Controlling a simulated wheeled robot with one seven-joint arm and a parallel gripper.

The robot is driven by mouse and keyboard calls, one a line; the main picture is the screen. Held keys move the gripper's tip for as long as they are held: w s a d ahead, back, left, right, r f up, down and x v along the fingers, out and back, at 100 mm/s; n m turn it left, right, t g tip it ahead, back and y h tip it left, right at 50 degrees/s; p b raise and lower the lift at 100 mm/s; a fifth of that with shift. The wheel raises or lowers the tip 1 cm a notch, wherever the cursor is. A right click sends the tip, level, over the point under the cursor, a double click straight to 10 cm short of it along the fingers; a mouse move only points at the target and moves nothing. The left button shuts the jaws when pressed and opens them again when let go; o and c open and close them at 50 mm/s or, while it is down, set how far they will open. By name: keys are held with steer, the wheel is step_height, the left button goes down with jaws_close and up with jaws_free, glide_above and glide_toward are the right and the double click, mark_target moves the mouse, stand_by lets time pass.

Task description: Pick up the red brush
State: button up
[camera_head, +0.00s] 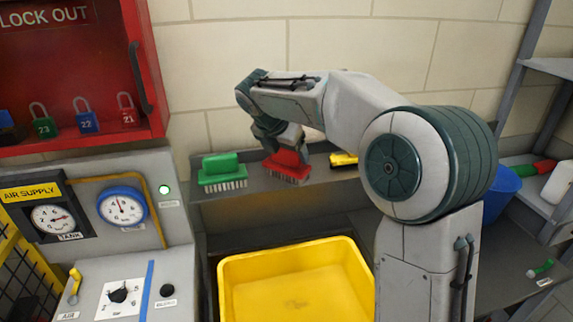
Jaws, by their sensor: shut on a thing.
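The red brush (287,168) is on the grey shelf behind the yellow bin, with its pale bristles facing down. My gripper (287,154) is above it, shut on the top of the brush. The brush looks slightly tilted, and I cannot tell whether its bristles touch the shelf. The fingertips are small and partly hidden against the red body.
A green brush (221,171) stands just left on the shelf (262,187). A yellow bin (228,283) is in front. A red lockout cabinet (85,140) and gauge panel (181,240) stand at left.

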steer(key=shift+r, duration=0.15)
step_height(320, 180, up, 10)
steer(key=shift+f, duration=0.1)
stand_by(0.3)
steer(key=o, duration=0.5)
steer(key=shift+c, duration=1.3)
